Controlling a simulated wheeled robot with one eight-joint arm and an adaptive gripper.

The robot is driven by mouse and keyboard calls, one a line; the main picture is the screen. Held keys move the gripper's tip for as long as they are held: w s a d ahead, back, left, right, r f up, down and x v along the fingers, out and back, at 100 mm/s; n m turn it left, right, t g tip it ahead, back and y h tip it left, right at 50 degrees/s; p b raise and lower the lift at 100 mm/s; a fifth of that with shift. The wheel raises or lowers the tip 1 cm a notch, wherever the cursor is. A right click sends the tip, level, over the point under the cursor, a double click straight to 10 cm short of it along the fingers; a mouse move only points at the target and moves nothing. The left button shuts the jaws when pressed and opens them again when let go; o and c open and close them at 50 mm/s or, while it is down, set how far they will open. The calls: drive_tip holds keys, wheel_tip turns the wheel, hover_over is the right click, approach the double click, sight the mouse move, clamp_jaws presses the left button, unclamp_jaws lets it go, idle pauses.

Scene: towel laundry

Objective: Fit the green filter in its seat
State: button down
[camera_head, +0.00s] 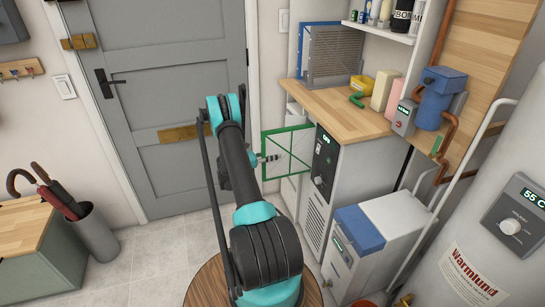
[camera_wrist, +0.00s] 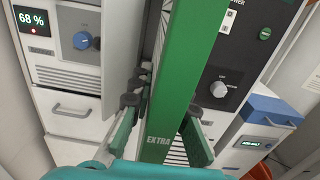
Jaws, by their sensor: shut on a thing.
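The green filter (camera_head: 290,150) is a thin green-framed panel, held upright in front of the cabinet at the middle of the head view. In the wrist view its green edge (camera_wrist: 185,60) runs from top to bottom, with EXTRA printed near the lower end. My gripper (camera_head: 268,158) is shut on the filter's left side. In the wrist view the fingers of my gripper (camera_wrist: 162,108) lie on either side of the edge. I cannot make out the filter's seat; the filter and my arm hide part of the cabinet fronts.
A dark control panel (camera_head: 325,160) with a knob is close right of the filter. A white unit (camera_wrist: 75,60) showing 68 % is left in the wrist view. A wooden counter (camera_head: 345,110) carries blue and grey framed panels. A blue-lidded box (camera_head: 360,229) stands lower right.

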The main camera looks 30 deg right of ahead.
drive_tip(key=x, duration=2.4)
drive_tip(key=shift+s+d, duration=0.3)
drive_tip(key=shift+d, duration=0.05)
idle(4.2)
idle(0.3)
drive_tip(key=c, duration=1.4)
unclamp_jaws()
drive_tip(key=shift+o, duration=0.2)
